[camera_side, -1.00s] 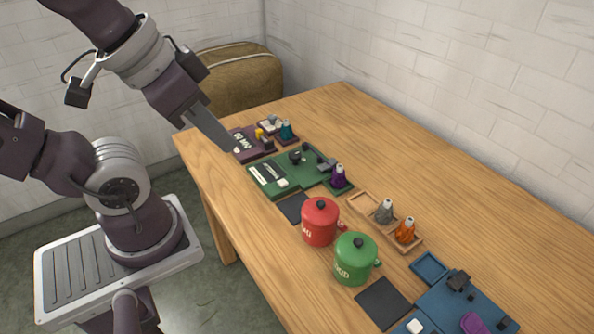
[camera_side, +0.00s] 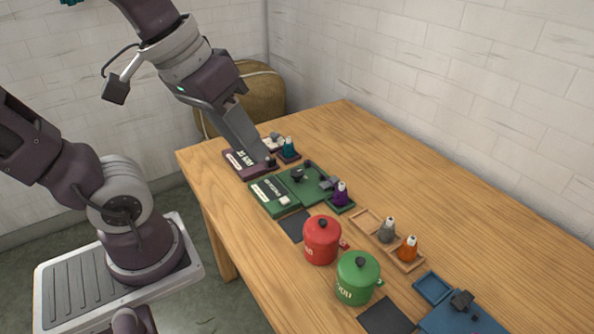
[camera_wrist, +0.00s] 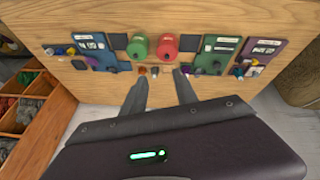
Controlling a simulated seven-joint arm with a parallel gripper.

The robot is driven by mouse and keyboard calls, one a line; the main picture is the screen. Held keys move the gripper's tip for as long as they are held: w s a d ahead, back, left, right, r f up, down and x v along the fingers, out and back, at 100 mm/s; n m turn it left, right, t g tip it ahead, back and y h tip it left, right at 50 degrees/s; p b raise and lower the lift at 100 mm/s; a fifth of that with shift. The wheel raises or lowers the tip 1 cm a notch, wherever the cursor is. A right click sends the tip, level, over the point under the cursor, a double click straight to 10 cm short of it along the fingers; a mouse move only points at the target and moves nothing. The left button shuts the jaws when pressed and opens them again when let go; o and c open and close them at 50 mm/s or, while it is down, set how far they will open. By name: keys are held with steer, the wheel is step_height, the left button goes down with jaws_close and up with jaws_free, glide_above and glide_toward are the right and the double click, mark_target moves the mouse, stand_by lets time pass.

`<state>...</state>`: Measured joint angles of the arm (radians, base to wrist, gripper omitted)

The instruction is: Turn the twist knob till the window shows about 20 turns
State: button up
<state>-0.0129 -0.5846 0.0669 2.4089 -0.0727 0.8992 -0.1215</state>
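The purple unit (camera_side: 239,166) stands at the far left of the table in the side view, with light markings on its top that are too small to read. My gripper (camera_side: 265,159) reaches down over its right part, fingertips close to a small dark knob (camera_side: 271,162). Contact cannot be told. The purple unit also shows at right in the wrist view (camera_wrist: 266,49). There my gripper (camera_wrist: 160,80) has its two fingers apart with nothing visible between them. The green unit (camera_side: 268,193) has a pale strip and a dark knob (camera_side: 297,176). No window number is legible.
A teal bottle (camera_side: 288,147) stands close behind my gripper. A purple bottle (camera_side: 341,192), red pot (camera_side: 321,241), green pot (camera_side: 357,279), grey bottle (camera_side: 387,231), orange bottle (camera_side: 407,249) and blue unit (camera_side: 468,318) stand further right. The table's back right is clear.

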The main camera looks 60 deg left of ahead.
steer(key=o, duration=0.4)
steer(key=w+a+f+n+g+h, duration=0.1)
steer(key=w+a+n, duration=0.3)
steer(key=w+n, duration=0.4)
steer(key=w+g, duration=0.1)
steer(key=w, duration=0.2)
steer(key=shift+w+f, duration=0.2)
steer(key=shift+f, duration=0.05)
steer(key=n+g+y, duration=0.2)
steer(key=n+g, duration=0.1)
steer(key=n, duration=1.3)
glide_above(297, 171)
steer(key=f, duration=2.3)
steer(key=shift+s+d+f, duration=0.1)
steer(key=shift+d, duration=0.2)
steer(key=f, duration=0.7)
steer(key=shift+a, duration=0.25)
steer(key=shift+f, duration=0.4)
jaws_close()
